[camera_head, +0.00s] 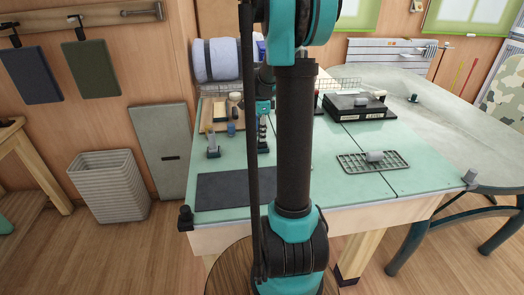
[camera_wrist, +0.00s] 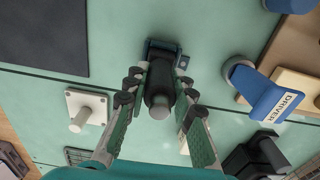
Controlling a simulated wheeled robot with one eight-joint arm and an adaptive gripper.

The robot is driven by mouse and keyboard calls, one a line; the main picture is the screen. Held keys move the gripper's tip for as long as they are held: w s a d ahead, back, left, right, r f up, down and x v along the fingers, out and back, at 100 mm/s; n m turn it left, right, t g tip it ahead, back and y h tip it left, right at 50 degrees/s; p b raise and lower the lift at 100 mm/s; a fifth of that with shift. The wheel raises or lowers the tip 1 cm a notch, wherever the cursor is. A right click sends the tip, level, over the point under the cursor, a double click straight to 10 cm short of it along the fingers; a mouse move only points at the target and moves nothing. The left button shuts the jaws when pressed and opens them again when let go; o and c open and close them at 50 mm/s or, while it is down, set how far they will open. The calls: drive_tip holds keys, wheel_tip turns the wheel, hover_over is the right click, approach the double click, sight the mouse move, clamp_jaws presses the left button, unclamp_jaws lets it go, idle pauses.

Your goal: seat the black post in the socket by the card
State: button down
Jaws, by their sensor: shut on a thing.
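My gripper (camera_wrist: 160,86) shows in the wrist view with a finger on each side of a black post (camera_wrist: 159,84), shut on it. The post has a grey rounded end towards the camera. A dark blue part (camera_wrist: 163,46) shows at its far end; I cannot tell whether they touch. A blue piece labelled DRIVER (camera_wrist: 262,95) lies to the right; I cannot tell whether its label is the card. In the head view my gripper (camera_head: 263,142) is over the left part of the table, partly hidden by my arm. I cannot clearly make out the socket.
The green table (camera_head: 350,194) has a dark mat (camera_head: 232,189) at front left and a grid tray (camera_head: 388,166) with a grey piece at right. A black box (camera_head: 352,104) stands behind. A white square plate with a peg (camera_wrist: 86,111) is left of my gripper in the wrist view.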

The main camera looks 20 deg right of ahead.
drive_tip(key=shift+f, duration=0.35)
idle(0.5)
drive_tip(key=c, duration=1.2)
unclamp_jaws()
wheel_tip(320, 180, up, 12)
